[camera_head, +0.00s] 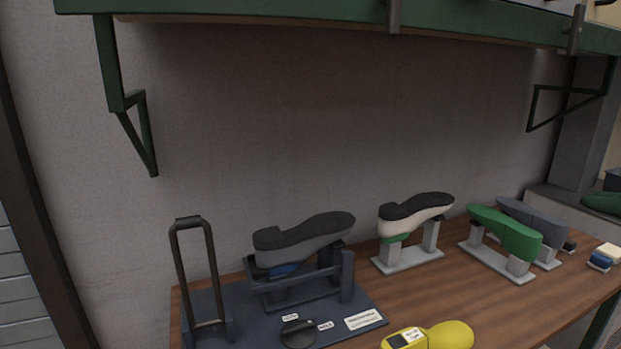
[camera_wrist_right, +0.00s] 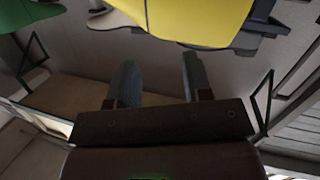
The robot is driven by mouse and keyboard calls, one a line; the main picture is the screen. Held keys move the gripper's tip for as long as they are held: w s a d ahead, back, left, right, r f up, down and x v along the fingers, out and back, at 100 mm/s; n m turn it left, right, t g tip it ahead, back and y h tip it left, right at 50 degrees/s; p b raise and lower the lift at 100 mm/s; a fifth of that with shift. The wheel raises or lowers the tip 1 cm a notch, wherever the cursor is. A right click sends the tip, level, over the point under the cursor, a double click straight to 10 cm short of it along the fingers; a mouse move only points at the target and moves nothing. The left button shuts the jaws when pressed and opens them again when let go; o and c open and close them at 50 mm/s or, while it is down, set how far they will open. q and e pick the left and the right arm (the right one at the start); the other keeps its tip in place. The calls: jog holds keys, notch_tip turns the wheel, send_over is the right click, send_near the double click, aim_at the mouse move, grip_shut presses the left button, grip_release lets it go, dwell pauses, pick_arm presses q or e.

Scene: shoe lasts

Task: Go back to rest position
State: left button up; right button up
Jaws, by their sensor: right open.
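My right gripper (camera_wrist_right: 159,62) shows in the right wrist view with its two fingers apart and nothing between them. A large yellow object (camera_wrist_right: 200,20) is beyond the fingertips at the top of that view, and a green shape (camera_wrist_right: 20,30) is at its upper left. In the head view neither gripper shows. There, a green shoe last (camera_head: 505,231) rests on a grey stand, and a pale last with a dark sole (camera_head: 415,214) rests on another. A dark-soled shoe form (camera_head: 305,240) sits in a dark blue cradle (camera_head: 347,277).
The wooden bench (camera_head: 440,285) holds a dark blue base with a tall black handle (camera_head: 197,270) at left. A yellow rounded object (camera_head: 430,337) is at the front edge of view. A grey last (camera_head: 535,219) stands behind the green one. A green shelf (camera_head: 300,17) hangs above.

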jog(key=s+d+f+m+g+h, duration=0.2)
jog(key=s+d+f+m+g, duration=0.1)
jog(key=s+f, duration=1.2)
jog(key=s+g, duration=0.1)
jog(key=s, duration=0.3)
jog(key=shift+s+f+g, duration=0.25)
jog(key=shift+s+g, duration=0.05)
